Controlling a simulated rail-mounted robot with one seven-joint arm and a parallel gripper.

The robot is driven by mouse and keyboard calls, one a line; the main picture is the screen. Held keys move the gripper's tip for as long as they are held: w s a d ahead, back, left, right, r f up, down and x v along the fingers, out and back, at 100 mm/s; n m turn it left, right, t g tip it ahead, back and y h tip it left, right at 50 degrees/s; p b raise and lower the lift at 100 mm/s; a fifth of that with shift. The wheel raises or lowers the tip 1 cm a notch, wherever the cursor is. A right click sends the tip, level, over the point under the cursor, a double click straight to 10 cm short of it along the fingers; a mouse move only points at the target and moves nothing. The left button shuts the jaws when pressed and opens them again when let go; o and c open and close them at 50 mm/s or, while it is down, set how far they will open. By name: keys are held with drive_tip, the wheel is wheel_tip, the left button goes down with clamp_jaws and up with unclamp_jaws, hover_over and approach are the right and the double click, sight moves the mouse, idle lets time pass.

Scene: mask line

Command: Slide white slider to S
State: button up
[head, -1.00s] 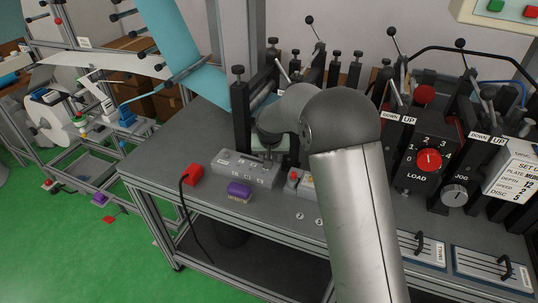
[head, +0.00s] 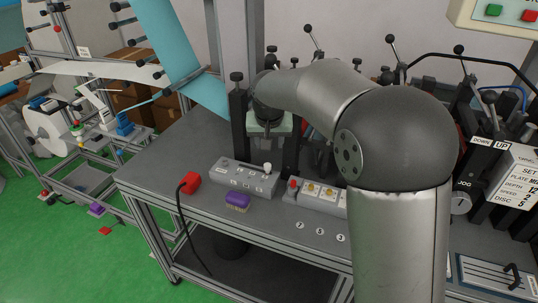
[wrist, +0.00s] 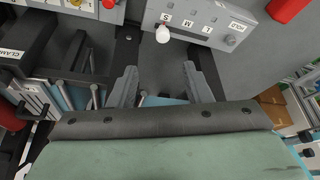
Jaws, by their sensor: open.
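The white slider knob (head: 267,168) stands at the right end of a grey control box on the table. In the wrist view the knob (wrist: 163,35) is beside the S label, at the left end of the S, M, L row on the grey box (wrist: 215,18). My gripper (wrist: 160,69) is open and empty, its two fingers spread apart. The knob is beyond the fingertips and not between them. In the head view my gripper hangs behind and above the box, and its fingers are hard to make out.
A red block (head: 190,182) with a black cable is at the box's left, and a purple block (head: 237,201) lies in front. A panel with a red button (head: 293,184) and yellow parts is to the right. Dark posts (head: 239,125) stand near my gripper.

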drive_tip(key=shift+v, duration=1.9)
drive_tip(key=shift+s+d, duration=0.1)
drive_tip(key=s+d+f+g, duration=0.2)
drive_tip(key=s+d, duration=0.9)
drive_tip(key=s, duration=0.1)
drive_tip(key=s+d+f, duration=0.2)
drive_tip(key=s, duration=0.5)
drive_tip(key=s+d+f+g, duration=0.1)
drive_tip(key=s+d+f, duration=0.2)
drive_tip(key=s, duration=0.4)
drive_tip(key=s+d+f, duration=0.2)
drive_tip(key=s+d, duration=0.1)
drive_tip(key=s, duration=0.4)
drive_tip(key=shift+f+m+g, duration=0.25)
drive_tip(key=shift+m+g, duration=0.15)
drive_tip(key=shift+w, duration=0.1)
